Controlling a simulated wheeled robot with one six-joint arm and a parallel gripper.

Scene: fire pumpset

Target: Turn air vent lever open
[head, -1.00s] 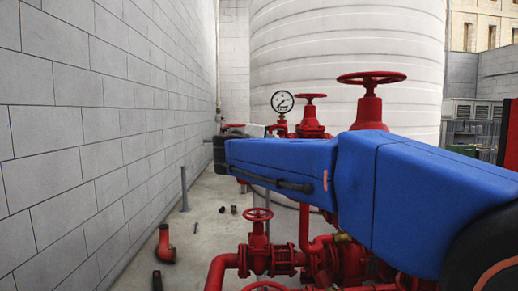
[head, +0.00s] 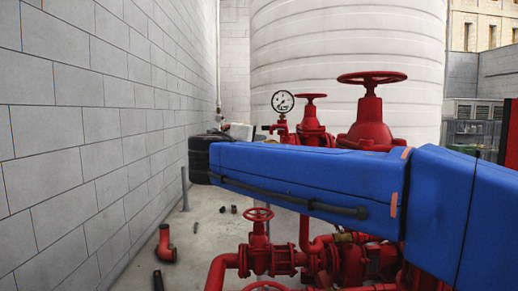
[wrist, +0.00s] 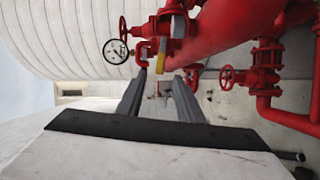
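The air vent lever cannot be singled out with certainty. A grey bar with a yellow end (wrist: 177,24) shows against a red fitting at the top. The pressure gauge (wrist: 115,52) is left of the fingertips. In the head view, my blue arm crosses in front of the pumpset and hides part of it; the fingers cannot be made out there.
Red valves with handwheels (head: 371,110) stand behind my arm, and a lower handwheel valve (head: 258,240) stands below it. A grey block wall (head: 90,130) runs along the left.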

